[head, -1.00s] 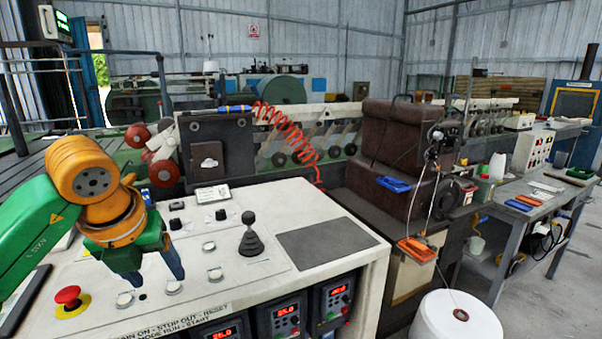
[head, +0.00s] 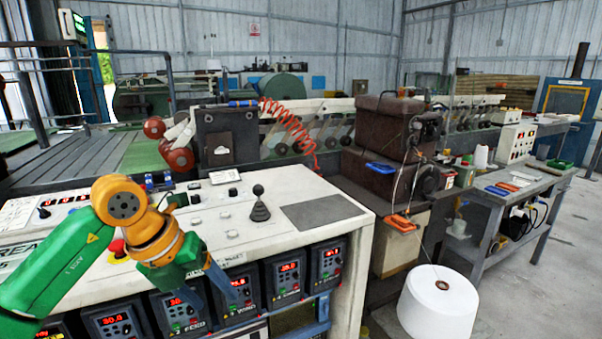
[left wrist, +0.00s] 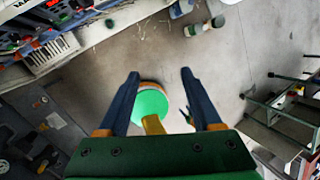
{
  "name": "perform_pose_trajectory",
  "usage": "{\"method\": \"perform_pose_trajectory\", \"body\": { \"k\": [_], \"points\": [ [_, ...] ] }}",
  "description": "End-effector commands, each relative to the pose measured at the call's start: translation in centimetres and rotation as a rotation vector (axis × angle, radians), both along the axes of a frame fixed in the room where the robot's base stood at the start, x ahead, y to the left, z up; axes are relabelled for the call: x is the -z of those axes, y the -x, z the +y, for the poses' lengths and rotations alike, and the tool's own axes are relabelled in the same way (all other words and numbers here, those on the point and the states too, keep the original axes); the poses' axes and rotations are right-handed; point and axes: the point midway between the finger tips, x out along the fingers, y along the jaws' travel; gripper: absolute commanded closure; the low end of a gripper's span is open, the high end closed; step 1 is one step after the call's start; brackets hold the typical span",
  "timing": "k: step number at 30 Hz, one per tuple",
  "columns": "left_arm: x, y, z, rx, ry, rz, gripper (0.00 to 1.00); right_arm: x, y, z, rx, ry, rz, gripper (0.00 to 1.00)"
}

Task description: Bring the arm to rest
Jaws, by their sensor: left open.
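My left arm, green and orange, comes in from the left in the head view. Its left gripper (head: 222,284) hangs in front of the control console (head: 318,210), with its dark blue fingers pointing down before the console's front displays. In the left wrist view the left gripper (left wrist: 160,82) is open, its two fingers apart with nothing between them. Below it the concrete floor and a round green and orange part show. My right gripper is not in view.
The console top holds a joystick (head: 260,204) and a red emergency button (head: 118,250), partly behind my arm. A white thread cone (head: 440,303) stands on the floor to the right. A grey workbench (head: 520,190) stands farther right. Open floor lies at the far right.

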Motion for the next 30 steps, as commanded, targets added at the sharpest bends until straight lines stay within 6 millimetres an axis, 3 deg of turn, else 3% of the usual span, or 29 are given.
{"method": "perform_pose_trajectory", "body": {
  "k": [5,9,11,13,15,18,20,23,26,30],
  "points": [
    [2.5,0.1,-6.2,0.1,0.322,0.096,0.34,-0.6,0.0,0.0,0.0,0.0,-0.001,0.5],
    [3.7,-0.6,-12.2,0.059,0.798,0.195,0.34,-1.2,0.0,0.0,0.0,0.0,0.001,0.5],
    [4.5,-2.0,-13.7,-0.069,1.055,0.232,0.34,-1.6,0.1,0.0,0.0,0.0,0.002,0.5],
    [7.6,-4.9,-12.9,-0.377,1.348,0.264,0.34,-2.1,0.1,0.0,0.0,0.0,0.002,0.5],
    [12.8,-6.9,-10.1,-0.723,1.5,0.268,0.34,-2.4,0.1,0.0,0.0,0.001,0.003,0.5],
    [20.8,-6.5,-6.2,-1.124,1.54,0.273,0.34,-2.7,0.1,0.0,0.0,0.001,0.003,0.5],
    [25.4,-5.0,-4.1,-1.339,1.515,0.277,0.34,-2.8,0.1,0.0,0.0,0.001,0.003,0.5],
    [32.7,-0.9,-1.1,-1.66,1.42,0.292,0.34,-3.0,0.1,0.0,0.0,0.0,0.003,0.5],
    [39.0,4.9,1.2,-1.943,1.275,0.312,0.34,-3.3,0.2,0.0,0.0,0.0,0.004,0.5],
    [45.8,15.1,3.4,-2.285,1.012,0.353,0.34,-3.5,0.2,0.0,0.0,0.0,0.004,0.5]
  ]
}}
